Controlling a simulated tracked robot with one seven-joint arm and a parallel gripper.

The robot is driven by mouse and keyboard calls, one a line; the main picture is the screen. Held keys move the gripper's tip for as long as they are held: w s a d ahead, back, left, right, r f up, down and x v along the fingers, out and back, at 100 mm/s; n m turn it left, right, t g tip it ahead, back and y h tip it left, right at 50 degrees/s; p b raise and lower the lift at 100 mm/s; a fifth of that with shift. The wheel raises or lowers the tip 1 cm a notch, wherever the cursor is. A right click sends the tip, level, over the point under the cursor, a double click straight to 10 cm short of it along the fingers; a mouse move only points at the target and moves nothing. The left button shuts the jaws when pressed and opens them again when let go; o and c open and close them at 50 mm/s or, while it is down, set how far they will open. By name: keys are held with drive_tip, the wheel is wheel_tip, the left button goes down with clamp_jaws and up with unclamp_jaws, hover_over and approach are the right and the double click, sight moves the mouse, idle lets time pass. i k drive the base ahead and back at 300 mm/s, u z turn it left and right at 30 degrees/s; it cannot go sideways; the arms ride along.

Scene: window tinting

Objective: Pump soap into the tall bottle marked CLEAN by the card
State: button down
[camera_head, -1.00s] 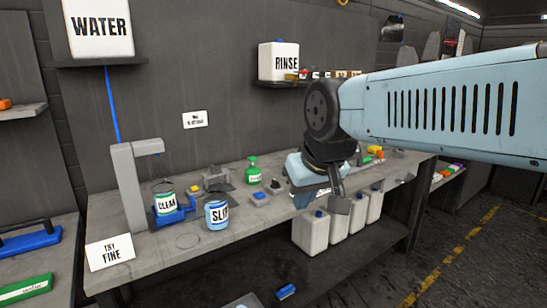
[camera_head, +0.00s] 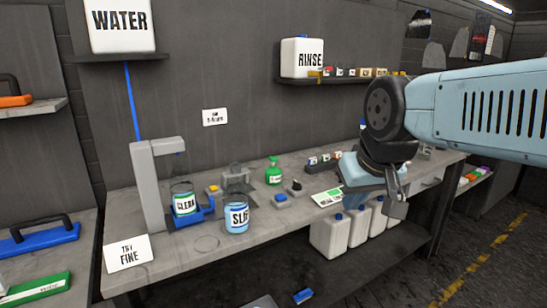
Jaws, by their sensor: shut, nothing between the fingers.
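A clear container labelled CLEAN (camera_head: 185,202) stands in a blue holder (camera_head: 206,211) under a grey tap stand (camera_head: 150,190). A blue-and-white container marked SLIP (camera_head: 237,216) stands to its right. A white card reading TRY FINE (camera_head: 128,253) stands at the bench's front left. A green bottle (camera_head: 273,172) stands farther back on the bench; I cannot tell whether it holds soap. A small white card (camera_head: 215,117) hangs on the wall, its print too small to read. My gripper (camera_head: 396,208) is shut and empty, hanging at the bench's right part, well apart from these containers.
Small coloured blocks (camera_head: 281,198) and a green-and-white card (camera_head: 328,196) lie on the bench (camera_head: 185,250). White jugs (camera_head: 330,235) stand below it. A WATER tank (camera_head: 120,25) and RINSE jug (camera_head: 302,58) sit on wall shelves.

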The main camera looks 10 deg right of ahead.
sight(274, 158)
drive_tip(key=i, duration=0.95)
drive_tip(key=u, duration=0.05)
